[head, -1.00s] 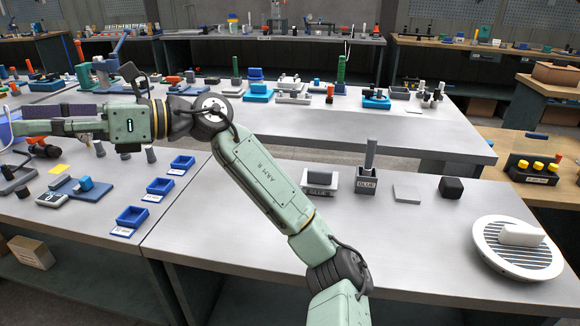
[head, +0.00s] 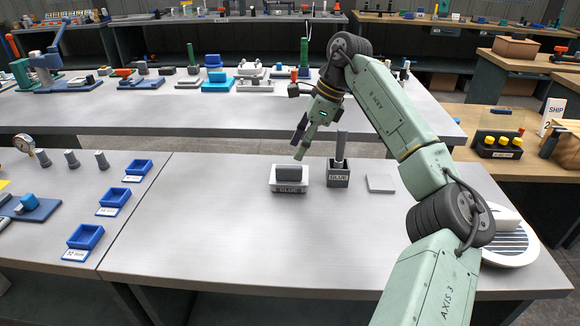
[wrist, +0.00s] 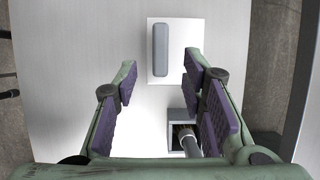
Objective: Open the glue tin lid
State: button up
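The glue tin (head: 289,187) is a low box with a GLUE label on the middle of the near bench. Its pale lid (wrist: 186,60) is on it, with a raised grey bar handle (head: 289,173), which also shows in the wrist view (wrist: 161,49). My gripper (head: 300,152) is open and empty, above and slightly behind the tin, pointing down. In the wrist view my gripper (wrist: 160,82) has its fingers wide apart, with the handle ahead of the gap between them. Nothing touches the handle.
A dark GLUE pot (head: 339,178) with an upright grey-handled tool stands just right of the tin; it shows close to one finger in the wrist view (wrist: 178,125). A flat grey pad (head: 380,184) and a white slotted disc (head: 512,255) lie farther right. Blue trays (head: 86,237) stand left.

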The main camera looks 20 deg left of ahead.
aim_at(290, 167)
jog(key=p+x, duration=0.1)
jog(key=x, duration=0.7)
jog(key=shift+c, duration=0.2)
grip_shut()
dwell(0.5)
